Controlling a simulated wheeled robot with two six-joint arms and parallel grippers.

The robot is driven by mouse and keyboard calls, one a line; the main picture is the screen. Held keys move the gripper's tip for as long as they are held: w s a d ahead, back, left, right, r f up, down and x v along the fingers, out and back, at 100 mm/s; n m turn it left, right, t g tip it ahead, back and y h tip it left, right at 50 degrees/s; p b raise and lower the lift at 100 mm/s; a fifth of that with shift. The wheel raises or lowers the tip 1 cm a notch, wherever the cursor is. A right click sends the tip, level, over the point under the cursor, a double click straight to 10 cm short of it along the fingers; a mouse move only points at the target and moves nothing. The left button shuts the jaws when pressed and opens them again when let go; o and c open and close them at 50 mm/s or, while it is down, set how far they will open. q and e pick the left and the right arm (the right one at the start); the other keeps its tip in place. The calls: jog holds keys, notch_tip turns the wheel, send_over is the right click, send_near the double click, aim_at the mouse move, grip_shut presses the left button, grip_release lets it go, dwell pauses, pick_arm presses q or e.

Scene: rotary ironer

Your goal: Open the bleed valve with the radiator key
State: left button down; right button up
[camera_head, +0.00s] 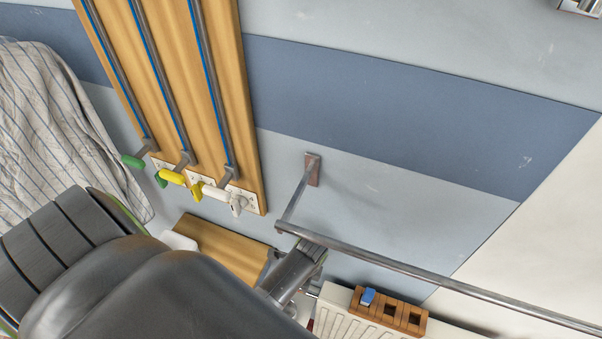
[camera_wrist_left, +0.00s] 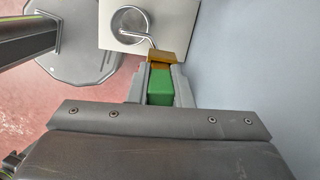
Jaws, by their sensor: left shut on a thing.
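My left gripper (camera_wrist_left: 160,78) is shut on a green-handled piece, likely the radiator key (camera_wrist_left: 160,88), in the left wrist view. A brass-coloured block end (camera_wrist_left: 158,56) sits at its tip, just beyond the fingers. In the head view my left arm comes in from the lower left and hides much of the area below it; I cannot make out the key there. The white radiator (camera_head: 345,325) shows at the bottom, partly cut off. I cannot clearly make out the bleed valve. My right gripper is in neither view.
A wooden holder (camera_head: 413,320) with several slots and a blue piece (camera_head: 368,296) stands at the radiator's top. A metal rail (camera_head: 430,275) crosses above it from a wall bracket. A wooden board (camera_head: 240,100) carries pipes and coloured handles. A white panel (camera_wrist_left: 185,18) lies beyond the key.

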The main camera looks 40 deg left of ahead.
pick_arm(q)
jog(key=n, duration=0.4)
jog(key=shift+g, duration=0.3)
jog(key=n, duration=0.3)
jog(key=shift+n+h, duration=0.3)
jog(key=n, duration=0.4)
jog(key=n+h, duration=0.1)
jog(key=n, duration=0.3)
jog(key=shift+n, duration=0.3)
jog(key=c, duration=1.2)
grip_release()
jog(key=shift+c, duration=0.2)
jog(key=shift+r, duration=0.15)
jog(key=shift+w+r, duration=0.1)
jog(key=shift+r, duration=0.2)
notch_tip(320, 180, up, 11)
jog(key=w+b, duration=0.1)
jog(key=shift+w+a, duration=0.15)
